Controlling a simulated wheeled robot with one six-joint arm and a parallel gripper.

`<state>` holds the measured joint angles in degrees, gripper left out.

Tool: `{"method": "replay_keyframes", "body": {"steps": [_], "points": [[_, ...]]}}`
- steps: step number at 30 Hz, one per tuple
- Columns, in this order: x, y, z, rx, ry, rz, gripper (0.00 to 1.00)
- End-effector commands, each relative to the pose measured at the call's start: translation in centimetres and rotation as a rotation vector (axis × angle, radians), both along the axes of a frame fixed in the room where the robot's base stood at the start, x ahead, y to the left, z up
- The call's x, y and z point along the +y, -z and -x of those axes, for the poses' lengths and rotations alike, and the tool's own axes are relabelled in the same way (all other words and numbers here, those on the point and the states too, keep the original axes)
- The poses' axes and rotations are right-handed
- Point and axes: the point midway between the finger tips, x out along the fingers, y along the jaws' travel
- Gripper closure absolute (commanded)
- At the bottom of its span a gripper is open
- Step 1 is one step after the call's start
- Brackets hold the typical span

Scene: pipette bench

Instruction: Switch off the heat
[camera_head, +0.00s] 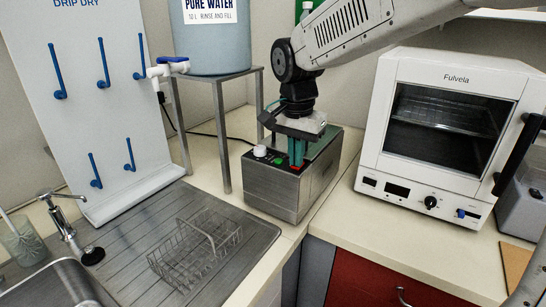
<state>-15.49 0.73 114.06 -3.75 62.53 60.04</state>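A steel bench unit (272,189) with a dark green top stands on the counter in the middle of the head view. Its sloped front panel carries a white knob (260,151), a small green spot (278,161) and a red switch-like part (296,169) at the right. My gripper (297,163) points down over this panel. Its teal fingers are close together and look shut, with nothing seen between them. The fingertips are at or just above the red part; I cannot tell whether they touch. They partly hide the panel there.
A white oven (438,75) with a black knob and a blue knob stands to the right. A blue water tank (217,40) on a metal stand is behind left. A wire basket (195,252) sits on the drainer. The counter between unit and oven is narrow but clear.

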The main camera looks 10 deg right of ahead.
Motion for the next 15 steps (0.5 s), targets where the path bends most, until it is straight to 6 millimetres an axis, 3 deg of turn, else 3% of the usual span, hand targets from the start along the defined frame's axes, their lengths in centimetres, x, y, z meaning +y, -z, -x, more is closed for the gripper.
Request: {"method": "replay_keyframes", "body": {"steps": [1, 15], "points": [[0.11, 0.93, 0.42, 0.025, 0.0, 0.0, 1.0], [-0.74, 0.97, -0.34, 0.028, 0.001, 0.001, 1.0]]}}
